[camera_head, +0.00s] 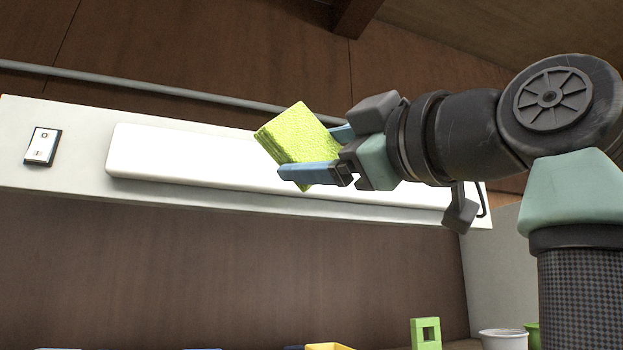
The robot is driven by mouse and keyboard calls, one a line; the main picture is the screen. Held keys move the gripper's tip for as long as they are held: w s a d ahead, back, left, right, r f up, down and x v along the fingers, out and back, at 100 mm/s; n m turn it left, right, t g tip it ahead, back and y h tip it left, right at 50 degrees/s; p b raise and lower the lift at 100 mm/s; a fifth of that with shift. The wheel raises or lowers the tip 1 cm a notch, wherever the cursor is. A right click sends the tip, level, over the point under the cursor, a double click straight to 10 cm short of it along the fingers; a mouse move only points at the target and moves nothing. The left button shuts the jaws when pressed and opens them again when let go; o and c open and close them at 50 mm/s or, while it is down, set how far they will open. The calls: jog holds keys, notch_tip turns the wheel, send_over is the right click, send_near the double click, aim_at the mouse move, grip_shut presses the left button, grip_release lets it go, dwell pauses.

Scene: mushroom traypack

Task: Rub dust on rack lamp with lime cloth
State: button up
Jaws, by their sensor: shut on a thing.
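The rack lamp (190,155) is a long white bar on a pale panel, running across the middle of the view and sloping down to the right. My gripper (312,155) is shut on the lime cloth (296,133), a folded yellow-green pad held between its blue fingers. The cloth and gripper are in front of the lamp's middle and hide part of it. I cannot tell whether the cloth touches the lamp. My arm covers much of the lamp's right part. No dust can be made out on the visible part of the lamp.
A small switch plate (42,146) sits at the panel's left end. A grey pipe (150,90) runs above the panel. Below, at the bottom edge, are a green block with a square hole (425,334), a white pot (503,339) and a yellow item (329,346).

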jog(key=shift+s+d+b, duration=0.25)
jog(key=shift+s+b, duration=0.05)
jog(key=shift+s, duration=0.45)
jog(key=shift+s+d+b, duration=0.25)
jog(key=shift+s, duration=0.5)
jog(key=shift+w+a, duration=0.1)
jog(key=shift+f, duration=0.1)
